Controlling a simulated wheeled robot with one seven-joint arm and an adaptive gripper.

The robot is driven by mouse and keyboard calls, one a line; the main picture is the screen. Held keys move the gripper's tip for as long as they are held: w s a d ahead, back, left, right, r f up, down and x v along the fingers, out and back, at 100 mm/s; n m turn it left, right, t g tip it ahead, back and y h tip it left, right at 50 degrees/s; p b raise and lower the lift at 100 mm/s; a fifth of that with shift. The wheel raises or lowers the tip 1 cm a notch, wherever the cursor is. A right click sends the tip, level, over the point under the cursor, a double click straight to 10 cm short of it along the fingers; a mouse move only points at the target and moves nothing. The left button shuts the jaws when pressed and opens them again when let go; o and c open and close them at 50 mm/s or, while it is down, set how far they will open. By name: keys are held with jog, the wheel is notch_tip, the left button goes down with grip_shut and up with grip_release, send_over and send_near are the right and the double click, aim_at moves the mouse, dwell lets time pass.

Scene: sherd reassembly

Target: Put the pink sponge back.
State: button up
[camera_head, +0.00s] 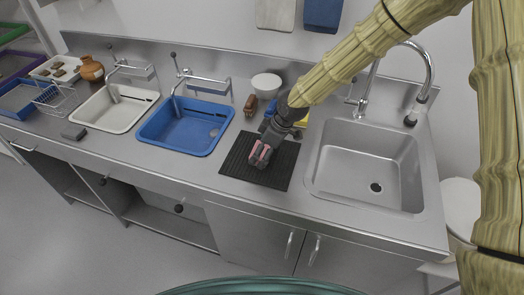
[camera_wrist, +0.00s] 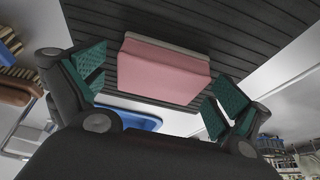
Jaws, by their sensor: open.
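The pink sponge (camera_wrist: 165,70) has a pale layer along one edge. In the wrist view it lies against the black ribbed mat (camera_wrist: 100,12), between my gripper's two green-padded fingers. Gaps show on both sides of it. In the head view the sponge (camera_head: 262,156) shows only in part at the tip of my gripper (camera_head: 264,148), over the left part of the black mat (camera_head: 283,171). My gripper is open and points down at the mat. Whether the sponge rests flat on the mat is hard to tell.
The steel sink (camera_head: 340,180) with a tall tap is right of the mat. A blue basin (camera_head: 165,142) and a white basin (camera_head: 98,122) are to the left. A white bowl (camera_head: 266,82), a brown brush (camera_head: 250,105) and a yellow item (camera_head: 302,119) stand behind my gripper.

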jog(key=b+v, duration=0.2)
jog(key=v, duration=0.9)
jog(key=shift+r, duration=0.4)
